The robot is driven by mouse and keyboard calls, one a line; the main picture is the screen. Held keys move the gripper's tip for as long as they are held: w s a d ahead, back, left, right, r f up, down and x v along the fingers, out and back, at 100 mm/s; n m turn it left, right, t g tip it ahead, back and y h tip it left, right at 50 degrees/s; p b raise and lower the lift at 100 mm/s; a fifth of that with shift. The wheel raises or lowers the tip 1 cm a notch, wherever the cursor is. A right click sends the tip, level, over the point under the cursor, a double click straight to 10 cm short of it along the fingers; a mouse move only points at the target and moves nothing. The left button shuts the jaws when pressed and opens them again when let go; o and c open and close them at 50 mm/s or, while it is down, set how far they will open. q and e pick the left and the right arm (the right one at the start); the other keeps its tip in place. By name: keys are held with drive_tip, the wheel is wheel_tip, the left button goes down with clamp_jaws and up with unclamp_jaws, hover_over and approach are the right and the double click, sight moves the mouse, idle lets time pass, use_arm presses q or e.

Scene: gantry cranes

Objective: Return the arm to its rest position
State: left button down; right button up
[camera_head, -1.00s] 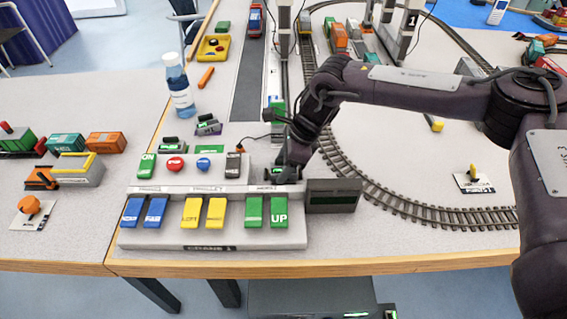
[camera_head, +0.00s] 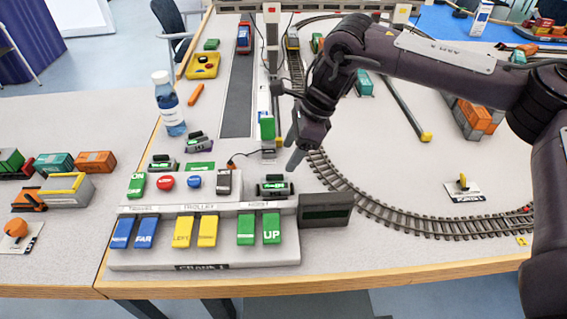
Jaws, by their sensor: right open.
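My right arm comes in from the right side of the head view. Its gripper (camera_head: 293,148) points down, open and empty, above the table behind the crane control panel (camera_head: 200,252). It is apart from the panel's buttons and levers. The panel carries blue, yellow and green keys in front, with the green UP key (camera_head: 271,229) at the right. A small dark device with a green display (camera_head: 275,187) sits at the panel's back right, just below the gripper. My left gripper is not in view.
A dark display box (camera_head: 325,210) stands at the panel's right end. A curved toy track (camera_head: 400,217) runs behind it. A water bottle (camera_head: 168,105) stands upright at the left. A yellow tray (camera_head: 203,66) lies farther back.

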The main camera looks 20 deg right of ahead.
drive_tip(key=shift+s+d+r, duration=0.1)
drive_tip(key=shift+d+r, duration=0.15)
drive_tip(key=shift+r, duration=0.4)
